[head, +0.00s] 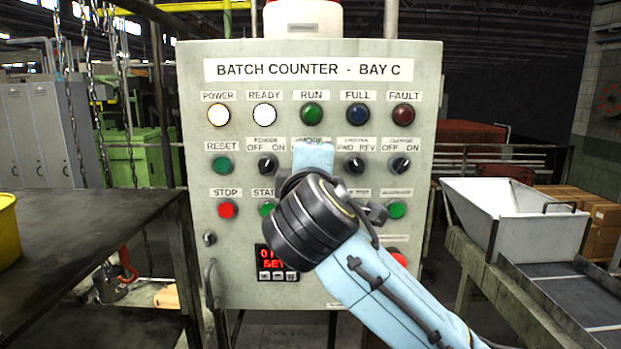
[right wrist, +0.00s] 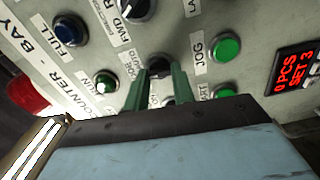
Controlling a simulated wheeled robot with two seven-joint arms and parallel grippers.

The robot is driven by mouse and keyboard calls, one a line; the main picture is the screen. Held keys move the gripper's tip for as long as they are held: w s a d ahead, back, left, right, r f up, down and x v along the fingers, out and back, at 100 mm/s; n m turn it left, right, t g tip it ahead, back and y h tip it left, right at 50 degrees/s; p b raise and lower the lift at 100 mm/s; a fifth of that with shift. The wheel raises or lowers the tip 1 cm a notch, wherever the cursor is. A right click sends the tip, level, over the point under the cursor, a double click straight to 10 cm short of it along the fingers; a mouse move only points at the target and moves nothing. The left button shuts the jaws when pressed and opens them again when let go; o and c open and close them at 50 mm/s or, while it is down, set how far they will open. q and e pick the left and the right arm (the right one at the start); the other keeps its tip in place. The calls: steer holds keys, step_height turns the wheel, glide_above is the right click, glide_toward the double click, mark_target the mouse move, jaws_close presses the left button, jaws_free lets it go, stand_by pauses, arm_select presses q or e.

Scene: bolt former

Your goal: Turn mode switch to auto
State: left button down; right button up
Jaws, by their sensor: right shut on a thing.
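The grey control panel (head: 428,215), labelled BATCH COUNTER - BAY C, faces me in the head view. The mode switch (right wrist: 158,65) is a black knob in the right wrist view, with its label beside it partly covered. My right gripper (right wrist: 161,76) has its two green fingers on either side of this knob and is shut on it. The fingers hide much of the knob, so I cannot tell its setting. In the head view my right arm covers the switch and most of its label. My left gripper is not in view.
Other black rotary switches (head: 268,164) (head: 355,163) flank the spot, with a green reset button (head: 222,165) and a red stop button (head: 228,210) at left. The power lamp (head: 218,115) and ready lamp (head: 264,115) are white. A dark table (head: 80,235) stands left.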

steer(key=m+b, duration=0.1)
steer(key=m, duration=0.3)
steer(key=shift+m, duration=0.4)
stand_by(0.4)
steer(key=o, duration=1)
steer(key=s+b, duration=0.3)
steer(key=s, duration=1)
steer(key=shift+s, duration=0.2)
